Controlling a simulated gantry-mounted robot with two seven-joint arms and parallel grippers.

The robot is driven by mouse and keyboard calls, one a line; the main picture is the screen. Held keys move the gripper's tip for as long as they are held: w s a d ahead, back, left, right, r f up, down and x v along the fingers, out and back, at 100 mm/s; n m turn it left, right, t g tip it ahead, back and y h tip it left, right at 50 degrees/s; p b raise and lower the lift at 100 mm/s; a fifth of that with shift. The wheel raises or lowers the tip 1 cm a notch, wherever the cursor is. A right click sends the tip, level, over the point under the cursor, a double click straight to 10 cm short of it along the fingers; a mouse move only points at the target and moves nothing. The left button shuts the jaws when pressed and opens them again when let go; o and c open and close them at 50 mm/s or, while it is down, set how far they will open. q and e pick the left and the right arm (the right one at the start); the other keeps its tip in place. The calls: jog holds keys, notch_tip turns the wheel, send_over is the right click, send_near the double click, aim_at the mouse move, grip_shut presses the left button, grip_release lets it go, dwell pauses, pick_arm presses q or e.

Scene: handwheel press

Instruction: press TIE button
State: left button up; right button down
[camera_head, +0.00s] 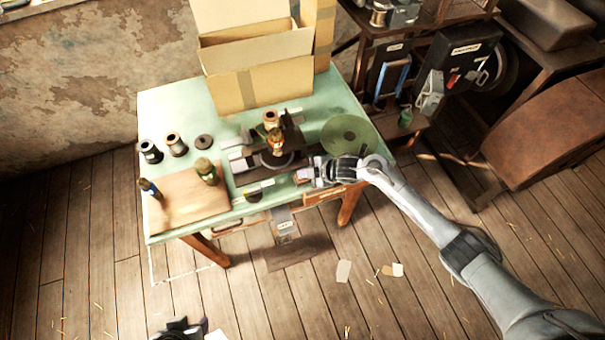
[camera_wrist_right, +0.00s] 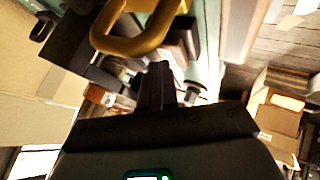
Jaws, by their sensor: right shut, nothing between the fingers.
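The press (camera_head: 282,158) stands in the middle of the green table, with dark and metal parts. No button marked TIE can be made out. My right gripper (camera_head: 303,177) is at the table's front edge, just right of and in front of the press; its fingers are shut and empty. In the right wrist view the closed fingers (camera_wrist_right: 163,84) point toward dark blocks, below a yellow loop-shaped handle (camera_wrist_right: 130,42). Whether they touch anything is unclear. My left gripper (camera_head: 182,328) shows only partly at the bottom edge.
An open cardboard box (camera_head: 262,85) stands at the table's back. A green disc (camera_head: 348,134) lies at its right. A wooden board (camera_head: 185,207) with small bottles is at left, with spools (camera_head: 176,145) behind it. A cluttered shelf (camera_head: 425,125) stands to the right.

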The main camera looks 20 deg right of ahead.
dwell(0.4)
jog(key=shift+r+p, duration=1.2)
jog(key=shift+r, duration=0.05)
notch_tip(320, 180, up, 5)
jog(key=p, duration=0.4)
jog(key=shift+p, duration=0.3)
